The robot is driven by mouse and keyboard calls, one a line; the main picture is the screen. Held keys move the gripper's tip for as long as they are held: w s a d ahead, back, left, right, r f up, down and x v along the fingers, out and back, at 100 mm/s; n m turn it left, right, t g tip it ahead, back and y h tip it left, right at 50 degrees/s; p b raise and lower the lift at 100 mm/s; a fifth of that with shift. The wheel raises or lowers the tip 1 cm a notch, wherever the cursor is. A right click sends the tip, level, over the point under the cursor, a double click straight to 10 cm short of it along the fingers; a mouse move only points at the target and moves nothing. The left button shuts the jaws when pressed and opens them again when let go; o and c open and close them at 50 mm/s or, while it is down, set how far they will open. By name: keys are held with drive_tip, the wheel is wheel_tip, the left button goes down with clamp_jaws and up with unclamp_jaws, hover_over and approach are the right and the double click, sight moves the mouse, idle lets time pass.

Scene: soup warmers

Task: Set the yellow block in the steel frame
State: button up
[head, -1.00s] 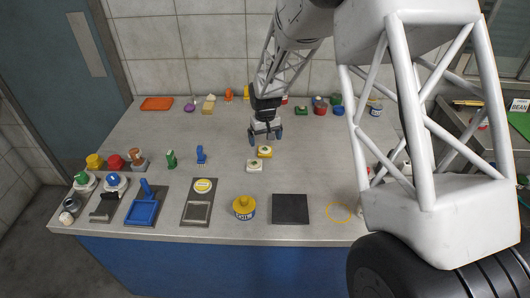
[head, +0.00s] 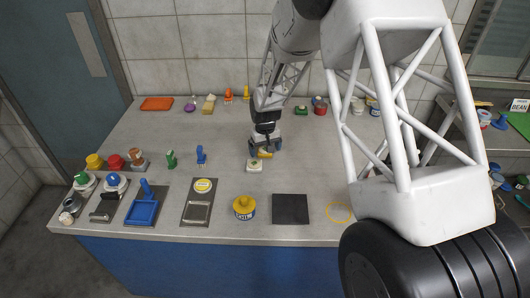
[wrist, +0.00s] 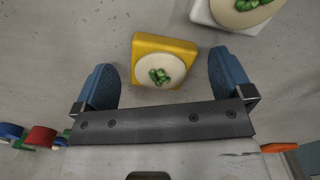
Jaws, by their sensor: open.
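The yellow block (head: 265,155) lies on the grey counter. In the wrist view the yellow block (wrist: 143,72) has a cream round top with green bits. My gripper (head: 265,148) is open just over it and partly hides it in the head view. In the wrist view the block lies between the blue fingertips of my gripper (wrist: 162,62), with a gap on each side. The steel frame (head: 198,213) appears to be the square metal rim on the lower part of a dark plate at the front of the counter, empty, below a yellow-and-white disc.
A white block (head: 255,167) with a similar top sits close to the yellow one. A yellow-lidded jar (head: 244,207) and a black square (head: 290,209) stand right of the plate. A blue tray (head: 142,211) is left of it. Open counter lies behind the plate.

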sight(265, 149)
drive_tip(key=shift+c, duration=0.4)
drive_tip(key=c, duration=0.9)
drive_tip(key=shift+o, duration=0.2)
drive_tip(key=shift+r, duration=0.2)
drive_tip(key=shift+r, duration=0.55)
wheel_tip(265, 149, up, 2)
drive_tip(key=s+d, duration=0.1)
drive_tip(key=s, duration=0.4)
drive_tip(key=s+d+r, duration=0.1)
drive_tip(key=s, duration=0.4)
drive_tip(key=s+d, duration=0.2)
drive_tip(key=s, duration=0.3)
drive_tip(key=shift+s+d+r, duration=0.1)
drive_tip(key=shift+s+r, duration=0.15)
